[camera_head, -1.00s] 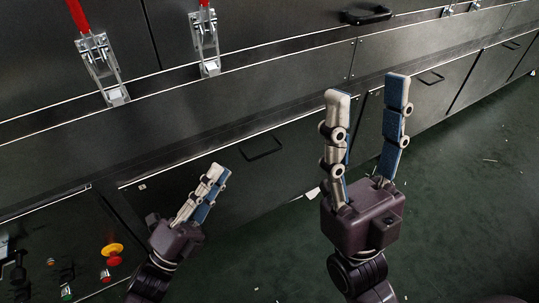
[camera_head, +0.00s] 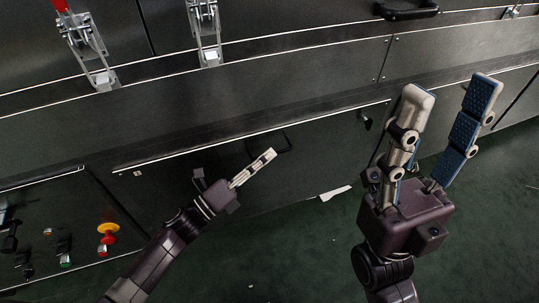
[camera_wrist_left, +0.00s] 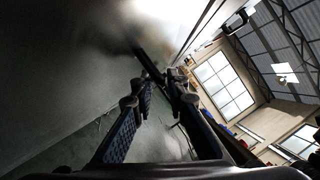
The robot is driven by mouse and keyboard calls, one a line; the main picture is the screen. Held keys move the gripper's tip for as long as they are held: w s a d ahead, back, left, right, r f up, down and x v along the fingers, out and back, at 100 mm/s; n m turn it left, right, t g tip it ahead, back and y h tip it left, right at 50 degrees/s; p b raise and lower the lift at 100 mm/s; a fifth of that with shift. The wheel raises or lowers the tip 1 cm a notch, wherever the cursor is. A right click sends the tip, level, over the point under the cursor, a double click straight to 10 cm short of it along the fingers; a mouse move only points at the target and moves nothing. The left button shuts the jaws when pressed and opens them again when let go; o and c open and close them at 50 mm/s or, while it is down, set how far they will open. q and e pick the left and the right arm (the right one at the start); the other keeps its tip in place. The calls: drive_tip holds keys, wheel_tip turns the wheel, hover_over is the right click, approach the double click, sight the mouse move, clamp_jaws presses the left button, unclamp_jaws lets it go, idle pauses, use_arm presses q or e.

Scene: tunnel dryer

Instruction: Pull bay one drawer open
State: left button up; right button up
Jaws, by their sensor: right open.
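The drawer front (camera_head: 315,150) is a dark panel low on the machine, its pull handle (camera_head: 283,143) a dark loop near the top edge. The drawer looks flush with the machine. My left gripper (camera_head: 270,155) points up and right, its fingertips at the handle's left side in the head view and partly hiding it. In the left wrist view, a dark bar (camera_wrist_left: 147,60) runs down toward the tips of my left gripper (camera_wrist_left: 163,92). A gap shows between these fingers; whether they touch the bar is unclear. My right gripper (camera_head: 452,90) is open and empty, apart from the drawer.
A control panel (camera_head: 50,235) with a red and yellow stop button (camera_head: 108,232) is at lower left. Metal toggle clamps (camera_head: 90,50) and a black handle (camera_head: 408,10) sit above. Another small handle (camera_head: 366,120) shows to the right. The green floor (camera_head: 300,250) is mostly clear.

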use_arm(q)
drive_tip(key=shift+x, duration=0.75)
clamp_jaws()
drive_tip(key=shift+s+d, duration=0.1)
